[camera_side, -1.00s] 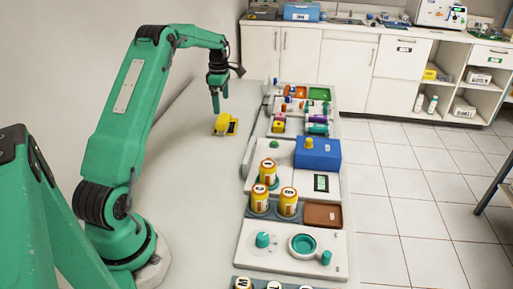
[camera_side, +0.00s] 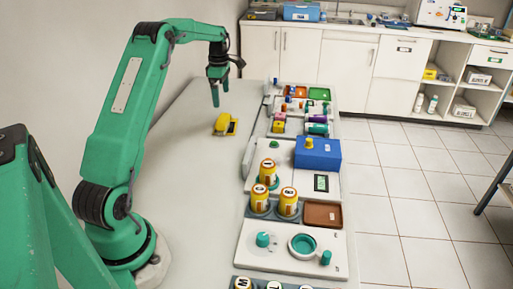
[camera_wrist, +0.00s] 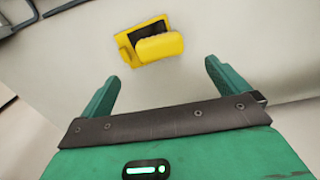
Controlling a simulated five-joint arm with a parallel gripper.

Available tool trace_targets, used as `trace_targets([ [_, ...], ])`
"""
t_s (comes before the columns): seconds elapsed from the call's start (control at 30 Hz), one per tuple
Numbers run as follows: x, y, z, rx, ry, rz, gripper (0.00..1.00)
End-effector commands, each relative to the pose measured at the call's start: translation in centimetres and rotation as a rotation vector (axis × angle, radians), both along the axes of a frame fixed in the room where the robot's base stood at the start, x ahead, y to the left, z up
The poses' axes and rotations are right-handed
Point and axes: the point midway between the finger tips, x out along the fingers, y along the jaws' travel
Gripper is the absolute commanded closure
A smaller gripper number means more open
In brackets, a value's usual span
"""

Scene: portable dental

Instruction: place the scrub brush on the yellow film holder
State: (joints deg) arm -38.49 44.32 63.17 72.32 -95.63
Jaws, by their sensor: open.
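The scrub brush (camera_wrist: 161,47), a rounded yellow block, lies over part of the yellow film holder (camera_wrist: 125,42) in the wrist view. The holder is a flat yellow frame with a dark middle, partly hidden by the brush. The brush reaches past one edge of the frame; whether it rests fully on it I cannot tell. In the side view the brush (camera_side: 221,122) is at the left of the holder (camera_side: 233,126) on the pale table. My gripper (camera_side: 219,97) hangs above them, apart from both. In the wrist view my gripper (camera_wrist: 160,80) is open and empty.
Trays with small coloured items (camera_side: 300,110), a blue box (camera_side: 317,153) and yellow-capped containers (camera_side: 268,171) line the table's right side. The pale table around the holder is clear.

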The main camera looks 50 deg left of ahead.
Motion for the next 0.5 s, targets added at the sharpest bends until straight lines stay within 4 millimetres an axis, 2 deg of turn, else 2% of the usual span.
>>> trace_targets([
  [0.17,0.3,-1.9,1.8,0.013,-0.016,-0.090,0.00],
  [0.27,0.3,-3.8,3.5,0.027,-0.031,-0.180,0.00],
  [0.5,-0.5,-9.8,8.0,0.072,-0.074,-0.472,0.00],
])
